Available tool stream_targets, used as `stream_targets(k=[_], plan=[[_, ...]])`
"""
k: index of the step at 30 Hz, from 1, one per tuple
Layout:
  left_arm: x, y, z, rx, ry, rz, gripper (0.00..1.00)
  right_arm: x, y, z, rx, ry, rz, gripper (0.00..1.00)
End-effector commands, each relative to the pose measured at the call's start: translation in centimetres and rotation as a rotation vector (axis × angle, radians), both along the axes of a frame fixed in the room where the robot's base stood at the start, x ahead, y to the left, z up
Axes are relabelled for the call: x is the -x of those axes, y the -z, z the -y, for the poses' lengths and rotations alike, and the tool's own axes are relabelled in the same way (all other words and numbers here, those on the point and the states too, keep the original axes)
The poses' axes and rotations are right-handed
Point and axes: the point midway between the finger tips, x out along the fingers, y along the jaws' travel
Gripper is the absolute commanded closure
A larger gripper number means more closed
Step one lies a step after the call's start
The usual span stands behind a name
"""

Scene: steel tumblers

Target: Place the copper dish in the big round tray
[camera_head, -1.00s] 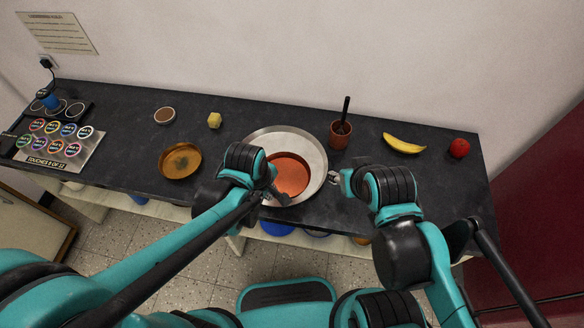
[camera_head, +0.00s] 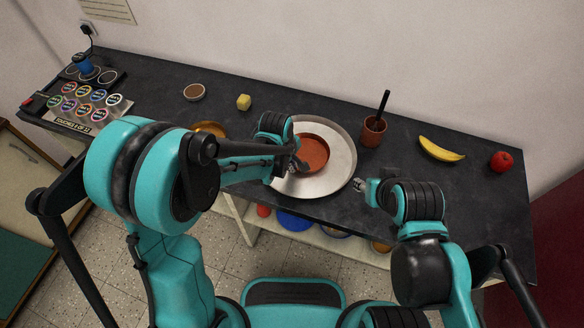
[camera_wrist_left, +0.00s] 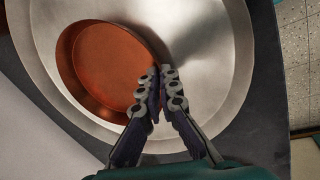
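The copper dish (camera_head: 312,150) is a round, shallow, orange-brown dish. It is within the rim of the big round tray (camera_head: 340,172), a wide silver steel tray at the counter's front edge. The dish is off the tray's centre, and I cannot tell whether it rests fully on the tray floor. My left gripper (camera_head: 298,166) is at the dish's near side. In the left wrist view its fingers (camera_wrist_left: 160,82) are nearly together at the rim of the dish (camera_wrist_left: 105,65), inside the tray (camera_wrist_left: 215,75). My right gripper (camera_head: 358,184) is just right of the tray; its fingers are too small to read.
A brown cup (camera_head: 372,134) with a dark utensil stands behind the tray on the right. A banana (camera_head: 441,149) and a red apple (camera_head: 501,161) lie farther right.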

Motion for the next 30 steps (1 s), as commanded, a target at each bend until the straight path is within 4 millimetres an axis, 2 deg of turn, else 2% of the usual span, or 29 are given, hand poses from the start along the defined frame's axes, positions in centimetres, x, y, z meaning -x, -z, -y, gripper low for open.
stream_targets(k=[11, 14, 15, 25, 30], plan=[[0.0, 0.6, 0.0, 0.0, 0.0, 0.0, 1.0, 0.0, 0.5, 0.0, 0.0, 0.0, 0.0, 0.6], [0.0, 0.6, 0.0, 0.0, 0.0, 0.0, 0.77, 0.0, 0.4, 0.0, 0.0, 0.0, 0.0, 0.6], [0.0, 0.6, 0.0, 0.0, 0.0, 0.0, 0.74, 0.0, 0.4, 0.0, 0.0, 0.0, 0.0, 0.6], [0.0, 0.3, 0.0, 0.0, 0.0, 0.0, 0.74, 0.0, 0.1, 0.0, 0.0, 0.0, 0.0, 0.6], [0.4, -2.0, -0.3, 0.0, 0.0, 0.0, 0.74, 0.0, -1.0, 0.0, 0.0, 0.0, 0.0, 0.6]])
